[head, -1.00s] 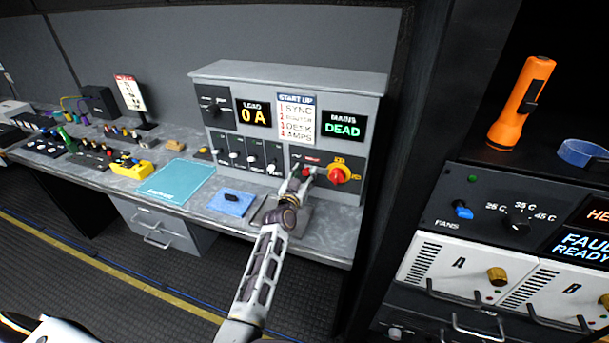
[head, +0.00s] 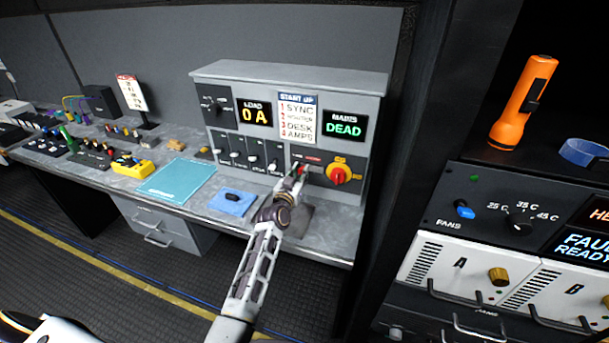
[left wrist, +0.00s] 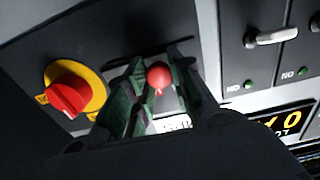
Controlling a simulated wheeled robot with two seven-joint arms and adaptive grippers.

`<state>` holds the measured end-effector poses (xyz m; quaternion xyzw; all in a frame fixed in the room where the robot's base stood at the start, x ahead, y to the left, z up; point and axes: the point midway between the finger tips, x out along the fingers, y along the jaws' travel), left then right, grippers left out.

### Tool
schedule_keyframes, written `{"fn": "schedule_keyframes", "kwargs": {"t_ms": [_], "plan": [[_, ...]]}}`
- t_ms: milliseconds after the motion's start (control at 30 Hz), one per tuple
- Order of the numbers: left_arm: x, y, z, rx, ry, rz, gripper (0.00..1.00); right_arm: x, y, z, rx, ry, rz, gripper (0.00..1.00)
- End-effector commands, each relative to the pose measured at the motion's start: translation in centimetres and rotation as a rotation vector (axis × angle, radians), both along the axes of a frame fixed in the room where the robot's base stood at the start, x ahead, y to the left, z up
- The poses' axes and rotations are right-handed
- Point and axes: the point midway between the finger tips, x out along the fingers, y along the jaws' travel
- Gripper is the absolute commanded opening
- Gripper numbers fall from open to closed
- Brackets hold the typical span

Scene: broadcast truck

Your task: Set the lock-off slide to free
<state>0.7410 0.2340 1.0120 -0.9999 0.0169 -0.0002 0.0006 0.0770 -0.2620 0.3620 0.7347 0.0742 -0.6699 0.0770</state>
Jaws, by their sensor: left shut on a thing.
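The lock-off slide has a small red knob (left wrist: 159,75) on the grey start-up panel. In the left wrist view the knob sits between the dark green fingers of my left gripper (left wrist: 160,88), which is shut on it. In the head view my left gripper (head: 298,175) is at the panel's lower part, just left of the red rotary switch on its yellow plate (head: 338,175). The fingers cover most of the slide and its label, so its exact setting cannot be read. My right gripper is not in view.
The rotary switch (left wrist: 68,98) is close beside my fingers. A row of breaker switches (head: 252,157) is on the panel's left. The MAINS display (head: 343,125) reads DEAD. A dark rack stands at right.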

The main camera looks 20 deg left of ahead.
Motion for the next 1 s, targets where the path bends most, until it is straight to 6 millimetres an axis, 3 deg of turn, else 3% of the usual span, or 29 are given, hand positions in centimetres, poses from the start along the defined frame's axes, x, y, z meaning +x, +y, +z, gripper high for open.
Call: {"fn": "schedule_keyframes", "kwargs": {"t_ms": [300,667,700,867,1000], "plan": [[0.1,2.6,-0.1,0.001,0.001,0.0,0.0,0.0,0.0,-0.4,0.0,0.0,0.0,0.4],[0.1,3.1,0.0,0.001,0.0,0.002,0.0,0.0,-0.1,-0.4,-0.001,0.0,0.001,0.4],[0.1,3.1,0.0,0.001,0.0,0.003,0.24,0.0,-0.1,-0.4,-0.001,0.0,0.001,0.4],[0.1,3.1,0.1,0.0,0.0,0.002,0.45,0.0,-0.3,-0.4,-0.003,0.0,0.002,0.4],[0.1,3.0,0.1,0.0,0.0,0.001,0.45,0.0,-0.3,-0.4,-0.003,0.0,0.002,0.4]]}}
